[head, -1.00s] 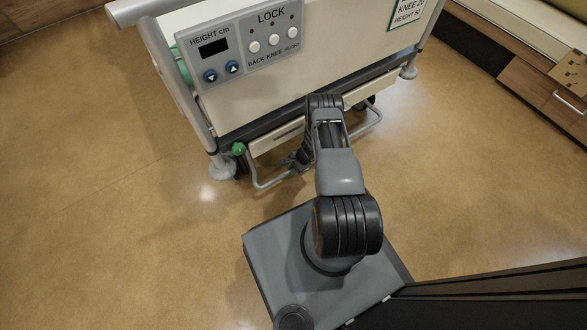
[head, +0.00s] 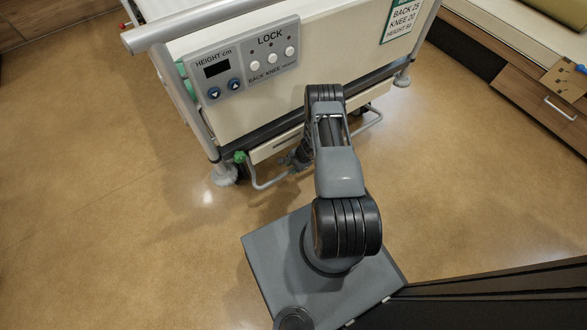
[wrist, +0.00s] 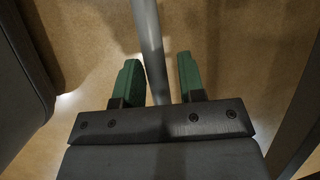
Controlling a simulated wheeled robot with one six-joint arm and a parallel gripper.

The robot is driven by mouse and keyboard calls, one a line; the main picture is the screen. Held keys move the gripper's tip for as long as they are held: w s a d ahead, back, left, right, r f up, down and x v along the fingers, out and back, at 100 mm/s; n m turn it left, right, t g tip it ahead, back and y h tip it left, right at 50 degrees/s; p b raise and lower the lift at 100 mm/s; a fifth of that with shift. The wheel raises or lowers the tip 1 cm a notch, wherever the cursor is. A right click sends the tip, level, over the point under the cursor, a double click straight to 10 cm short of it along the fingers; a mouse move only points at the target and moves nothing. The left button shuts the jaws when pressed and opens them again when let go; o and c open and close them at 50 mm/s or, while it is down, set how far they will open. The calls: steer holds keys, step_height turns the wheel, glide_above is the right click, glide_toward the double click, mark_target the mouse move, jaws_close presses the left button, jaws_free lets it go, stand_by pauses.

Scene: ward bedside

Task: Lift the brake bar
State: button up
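The brake bar (head: 262,185) is a silver tube bent in a low loop under the foot end of the bed, close to the floor. My arm hides its middle in the head view. In the wrist view the bar (wrist: 148,35) runs from the top edge down between my two green fingers. My gripper (wrist: 158,68) is open around the bar, which lies nearer the left finger; I cannot tell if it touches. In the head view my gripper is small, dark and partly hidden by my arm.
The bed's footboard (head: 290,90) stands above the bar, with a LOCK and height panel (head: 241,66) on it. A green knob (head: 240,157) sits at the bar's left end by a bed foot (head: 224,175). A wooden cabinet (head: 535,85) stands right. Floor at left is clear.

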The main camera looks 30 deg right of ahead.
steer(key=shift+o, duration=1)
steer(key=shift+s+d+f, duration=0.1)
steer(key=shift+s, duration=0.05)
steer(key=p+v, duration=0.4)
steer(key=v, duration=1)
steer(key=s+a+r+n+g+y, duration=0.1)
steer(key=s+a+r+n+g, duration=0.1)
steer(key=s+a+r, duration=0.15)
steer(key=s+a+r+n+t+h+p, duration=0.1)
steer(key=r+p, duration=0.8)
steer(key=r, duration=1.3)
steer(key=s+a+r+n+t+h+p, duration=0.1)
steer(key=s+a+r+n+h+p, duration=0.2)
steer(key=r, duration=2)
steer(key=s+a+r+n+t+h+p, duration=0.1)
steer(key=s+a+r+n+p, duration=0.4)
steer(key=r+p, duration=1)
steer(key=a+r+n+t, duration=0.1)
steer(key=a+r+n, duration=0.2)
steer(key=r+n, duration=0.2)
step_height(320, 180, up, 2)
steer(key=shift+s+r+h, duration=0.2)
steer(key=shift+s+h, duration=0.2)
